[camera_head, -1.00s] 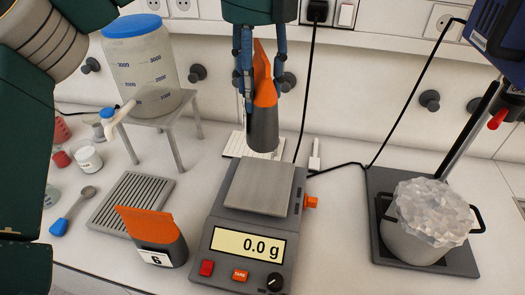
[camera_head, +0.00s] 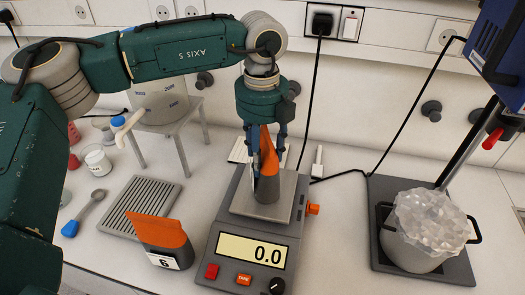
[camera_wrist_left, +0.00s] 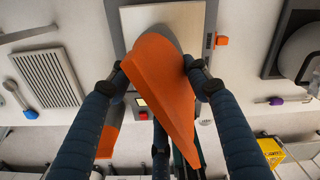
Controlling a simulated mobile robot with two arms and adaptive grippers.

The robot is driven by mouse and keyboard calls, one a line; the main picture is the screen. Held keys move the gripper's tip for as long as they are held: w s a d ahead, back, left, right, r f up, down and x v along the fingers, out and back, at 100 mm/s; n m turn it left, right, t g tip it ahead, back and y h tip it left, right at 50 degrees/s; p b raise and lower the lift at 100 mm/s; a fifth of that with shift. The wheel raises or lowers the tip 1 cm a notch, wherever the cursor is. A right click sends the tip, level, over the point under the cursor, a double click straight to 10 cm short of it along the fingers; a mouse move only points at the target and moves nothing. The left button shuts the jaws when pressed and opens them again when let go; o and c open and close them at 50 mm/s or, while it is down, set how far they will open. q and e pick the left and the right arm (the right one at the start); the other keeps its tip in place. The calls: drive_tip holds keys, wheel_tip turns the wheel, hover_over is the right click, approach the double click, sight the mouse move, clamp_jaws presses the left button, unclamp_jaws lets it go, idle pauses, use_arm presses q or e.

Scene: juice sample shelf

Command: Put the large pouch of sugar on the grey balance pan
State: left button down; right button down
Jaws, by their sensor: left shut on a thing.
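My left gripper (camera_head: 268,165) is shut on a grey pouch with an orange top (camera_head: 268,188), holding it upright over the balance pan (camera_head: 241,205). The pouch's base overlaps the pan in the head view; I cannot tell whether it touches. In the left wrist view, the orange top (camera_wrist_left: 165,85) lies between the fingers (camera_wrist_left: 155,76) and hides much of the pan (camera_wrist_left: 135,18). The balance display (camera_head: 252,251) reads 0.0. My right gripper is not in view.
A second orange-and-grey pouch labelled 6 (camera_head: 160,240) stands left of the balance. A slotted grey rack (camera_head: 140,207), a blue-handled spoon (camera_head: 83,213) and a large container (camera_head: 160,104) on a stand are further left. A covered pot (camera_head: 415,252) stands on a grey base at right.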

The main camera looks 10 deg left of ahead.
use_arm(q)
drive_tip(key=shift+d, duration=0.1)
drive_tip(key=shift+f+b, duration=0.15)
drive_tip(key=shift+b, duration=0.15)
drive_tip(key=c, duration=0.8)
unclamp_jaws()
drive_tip(key=shift+c, duration=0.2)
